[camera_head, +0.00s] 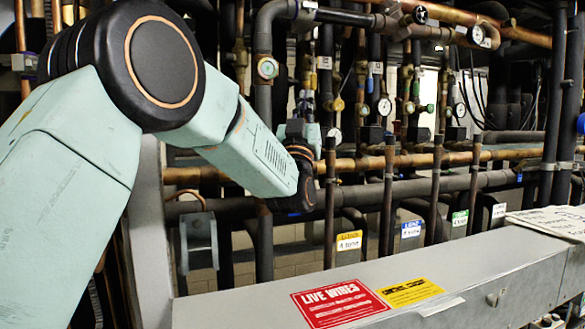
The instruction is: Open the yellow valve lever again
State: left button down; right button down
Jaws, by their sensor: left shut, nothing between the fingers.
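My left arm comes in from the left and reaches across to the pipe rack. My left gripper (301,140) is at its far end, in front of the pipes, shut and empty. Its fingertips are small and partly hidden by my wrist. A small yellow part (338,104) shows on a vertical pipe just above and right of the gripper, apart from it in the picture. I cannot tell for sure whether this is the yellow valve lever, or how it is turned. My right gripper is not in view.
Copper and dark pipes with several gauges (384,106) fill the rack. A horizontal copper pipe (420,160) runs beside my wrist. A grey metal housing (240,308) with a red "LIVE WIRES" sign (338,303) and a yellow label (410,291) stands in front.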

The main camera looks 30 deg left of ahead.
pick_arm(q)
jog(key=b+v, duration=0.3)
jog(key=v, duration=1.2)
jog(key=shift+s, duration=0.35)
